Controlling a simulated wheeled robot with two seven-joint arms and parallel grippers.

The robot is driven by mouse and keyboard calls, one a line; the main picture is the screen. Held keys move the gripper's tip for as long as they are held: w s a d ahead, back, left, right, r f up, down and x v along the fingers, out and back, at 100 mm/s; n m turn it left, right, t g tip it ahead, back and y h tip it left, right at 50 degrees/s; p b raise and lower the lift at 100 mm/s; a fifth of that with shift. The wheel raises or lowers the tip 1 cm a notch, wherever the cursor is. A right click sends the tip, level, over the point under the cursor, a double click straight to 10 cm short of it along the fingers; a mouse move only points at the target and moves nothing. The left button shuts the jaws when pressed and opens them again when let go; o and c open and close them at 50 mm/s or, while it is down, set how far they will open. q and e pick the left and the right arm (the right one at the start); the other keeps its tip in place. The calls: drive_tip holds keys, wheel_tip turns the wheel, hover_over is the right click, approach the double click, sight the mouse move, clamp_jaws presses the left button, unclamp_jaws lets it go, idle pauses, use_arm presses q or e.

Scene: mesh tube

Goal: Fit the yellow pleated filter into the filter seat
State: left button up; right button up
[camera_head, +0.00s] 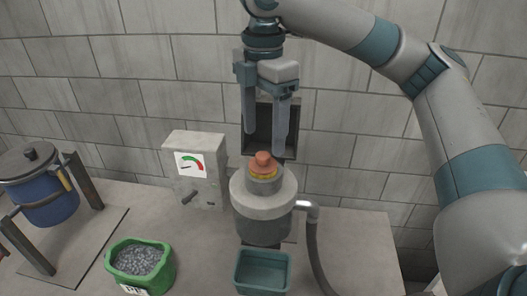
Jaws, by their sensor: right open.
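The yellow pleated filter (263,176) shows as a thin yellow band under an orange knobbed cap (263,161). It is inside the raised ring on top of the grey cylindrical housing (263,208), which looks like the filter seat. Most of the filter's body is hidden, so I cannot tell how deep it sits. My right gripper (265,144) points down above the cap, its two long fingers apart with nothing between them. The fingertips are close to the cap, one on each side in the picture. My left gripper is not in view.
A gauge box (195,168) with a lever stands left of the housing. A teal bin (263,270) is in front, and a hose (312,245) runs down the right side. A green sack of gravel (139,264) and a blue lidded pot (44,190) are at left. A block wall stands behind.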

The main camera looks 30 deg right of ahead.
drive_tip(key=shift+r+b, duration=0.35)
drive_tip(key=shift+r, duration=2.45)
drive_tip(key=shift+f, duration=0.1)
